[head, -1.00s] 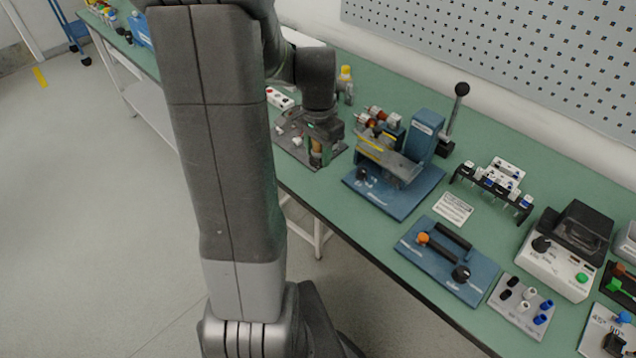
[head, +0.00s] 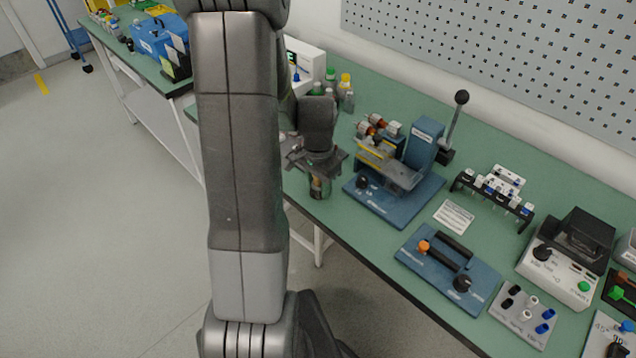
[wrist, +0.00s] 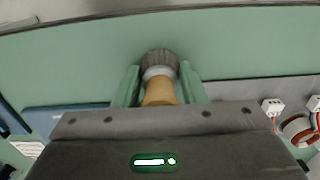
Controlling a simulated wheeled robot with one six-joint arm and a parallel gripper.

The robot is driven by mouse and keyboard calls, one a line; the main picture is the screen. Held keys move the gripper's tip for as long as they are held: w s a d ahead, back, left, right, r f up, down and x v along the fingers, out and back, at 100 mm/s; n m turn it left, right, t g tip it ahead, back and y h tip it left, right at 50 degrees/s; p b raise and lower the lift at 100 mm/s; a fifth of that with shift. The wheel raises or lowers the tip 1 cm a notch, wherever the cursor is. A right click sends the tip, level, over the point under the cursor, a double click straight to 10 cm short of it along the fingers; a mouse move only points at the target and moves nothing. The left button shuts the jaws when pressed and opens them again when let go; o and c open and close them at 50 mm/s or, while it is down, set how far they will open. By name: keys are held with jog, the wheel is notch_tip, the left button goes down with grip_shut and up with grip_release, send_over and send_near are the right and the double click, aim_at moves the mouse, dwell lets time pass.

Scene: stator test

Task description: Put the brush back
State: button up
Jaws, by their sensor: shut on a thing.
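The brush shows in the wrist view with dark bristles (wrist: 159,59), a pale metal collar and a tan wooden handle (wrist: 160,92). My gripper (wrist: 160,84) is shut on it, with one green finger on each side of the handle. In the head view my gripper (head: 317,168) is over the green bench near its front edge, left of the blue press, and part of the brush (head: 318,188) shows below it. The top of the handle is hidden by the gripper body. I cannot tell whether the brush touches the bench.
A blue press (head: 395,175) with a tall lever stands to the right of my gripper. Small bottles (head: 345,90) and a white box (head: 307,65) stand behind it. A blue fixture plate (head: 447,268) lies farther right. The bench's front edge is close by.

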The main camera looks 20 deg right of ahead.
jog(key=o, duration=1.1)
jog(key=shift+f, duration=0.1)
notch_tip(320, 180, up, 12)
jog(key=shift+r+p, duration=0.2)
jog(key=shift+p, duration=0.15)
jog(key=shift+f, duration=0.1)
notch_tip(320, 180, down, 12)
jog(key=shift+f, duration=0.1)
jog(key=shift+r, duration=1.65)
